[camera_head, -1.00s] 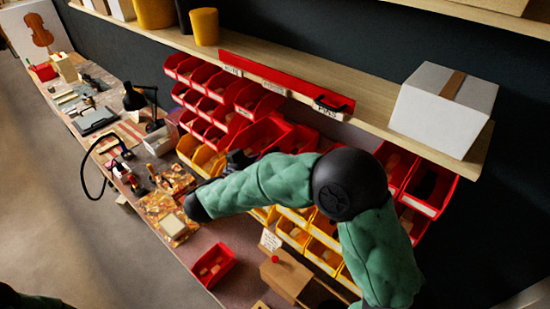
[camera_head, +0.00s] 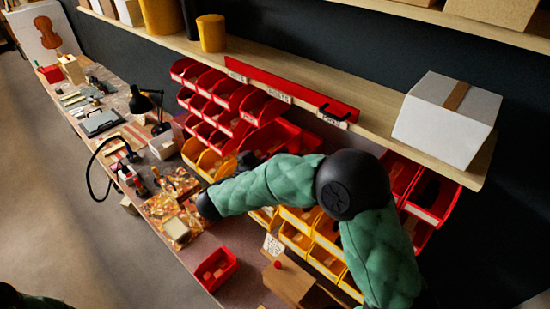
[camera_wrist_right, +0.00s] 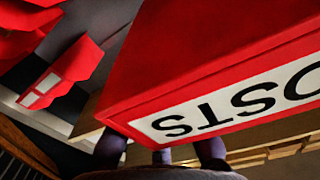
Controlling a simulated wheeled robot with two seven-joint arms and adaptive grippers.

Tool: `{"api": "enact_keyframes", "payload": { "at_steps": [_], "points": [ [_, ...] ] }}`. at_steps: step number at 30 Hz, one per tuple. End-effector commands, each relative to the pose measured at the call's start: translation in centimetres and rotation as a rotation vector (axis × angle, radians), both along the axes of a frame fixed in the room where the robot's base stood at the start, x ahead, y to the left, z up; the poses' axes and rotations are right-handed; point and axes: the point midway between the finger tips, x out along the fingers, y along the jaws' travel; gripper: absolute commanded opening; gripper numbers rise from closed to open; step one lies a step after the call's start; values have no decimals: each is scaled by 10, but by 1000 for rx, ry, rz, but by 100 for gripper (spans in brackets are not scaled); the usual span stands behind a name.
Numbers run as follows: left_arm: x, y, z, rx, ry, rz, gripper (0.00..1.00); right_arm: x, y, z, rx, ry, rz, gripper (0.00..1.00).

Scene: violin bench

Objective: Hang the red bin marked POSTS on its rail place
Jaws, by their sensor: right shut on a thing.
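The red bin marked POSTS fills much of the right wrist view (camera_wrist_right: 200,70), its white label upside down there. My right gripper (camera_wrist_right: 162,155) is shut on it at the label side; its dark fingers show under the label edge. In the head view the gripper (camera_head: 246,159) is mostly hidden by my green right arm, next to a large red bin shape (camera_head: 270,137) in front of the bin rows. A red rail strip (camera_head: 290,88) with white labels runs along the shelf edge. The label at its right end (camera_head: 333,119) is below a black bracket. My left gripper is out of view.
Rows of red and yellow bins hang left of my arm and below it. More red bins (camera_head: 428,200) hang at the right. A white box (camera_head: 447,112) stands on the shelf. A small red bin (camera_head: 216,268) and a wooden box (camera_head: 288,284) are on the bench.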

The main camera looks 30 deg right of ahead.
Motion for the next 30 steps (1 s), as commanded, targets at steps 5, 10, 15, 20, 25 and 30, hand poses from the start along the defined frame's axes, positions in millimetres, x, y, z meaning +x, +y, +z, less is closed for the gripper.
{"api": "enact_keyframes", "payload": {
  "at_steps": [5,10,15,20,25,30],
  "points": [
    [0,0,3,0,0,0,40,3,-12,1,1,0,-2,0],
    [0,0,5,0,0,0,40,6,-24,0,1,0,-2,0],
    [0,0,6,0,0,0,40,10,-35,1,0,0,-2,0],
    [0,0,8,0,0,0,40,13,-45,0,1,0,-1,0],
    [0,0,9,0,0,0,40,16,-56,1,0,0,-2,0],
    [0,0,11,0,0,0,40,19,-67,1,0,-1,-1,0]
  ]
}}
